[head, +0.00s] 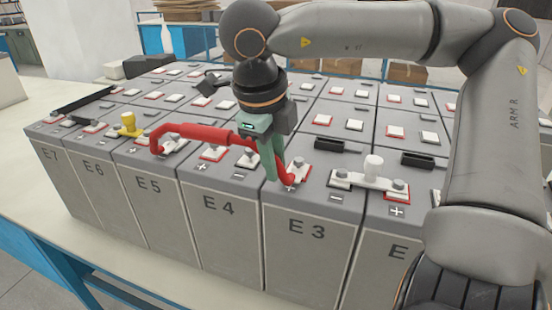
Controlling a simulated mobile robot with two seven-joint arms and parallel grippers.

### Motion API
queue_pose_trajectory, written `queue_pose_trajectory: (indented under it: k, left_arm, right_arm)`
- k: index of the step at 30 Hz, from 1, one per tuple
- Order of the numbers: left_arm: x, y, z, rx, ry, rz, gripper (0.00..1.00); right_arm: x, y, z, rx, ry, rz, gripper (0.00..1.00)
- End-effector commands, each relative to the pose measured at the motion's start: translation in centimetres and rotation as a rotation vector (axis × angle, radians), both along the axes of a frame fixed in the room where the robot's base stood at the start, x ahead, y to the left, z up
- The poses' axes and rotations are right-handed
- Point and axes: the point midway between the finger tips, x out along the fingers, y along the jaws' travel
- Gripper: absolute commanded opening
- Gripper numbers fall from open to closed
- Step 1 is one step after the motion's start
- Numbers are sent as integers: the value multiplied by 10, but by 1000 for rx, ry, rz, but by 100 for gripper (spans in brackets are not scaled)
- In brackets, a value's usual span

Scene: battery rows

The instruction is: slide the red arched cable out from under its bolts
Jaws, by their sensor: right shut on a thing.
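The red arched cable (195,131) runs across the battery tops from a terminal on E5 at left to a terminal near the front of E3 at right. Its left end bends down beside a bolted plate (172,143). Its right end comes down at a bolted plate (299,171) on E3. Whether the ends still sit under the bolts is too small to tell. My right gripper (268,168), with green fingers, comes from above and is shut on the cable near its right part. The fingers hide that stretch of the cable. My left gripper is out of view.
A yellow fitting (128,124) stands on E6, left of the cable. A white-knobbed link (371,172) and black bars (329,145) lie to the right. A dark object (211,82) rests farther back. The table (30,185) is clear at front left.

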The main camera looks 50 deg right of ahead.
Motion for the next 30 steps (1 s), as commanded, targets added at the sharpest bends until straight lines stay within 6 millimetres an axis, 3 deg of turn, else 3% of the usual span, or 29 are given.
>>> queue_pose_trajectory:
  k: [30]
  left_arm:
    - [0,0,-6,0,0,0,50]
  right_arm:
    - [-7,18,1,0,-4,1,0]
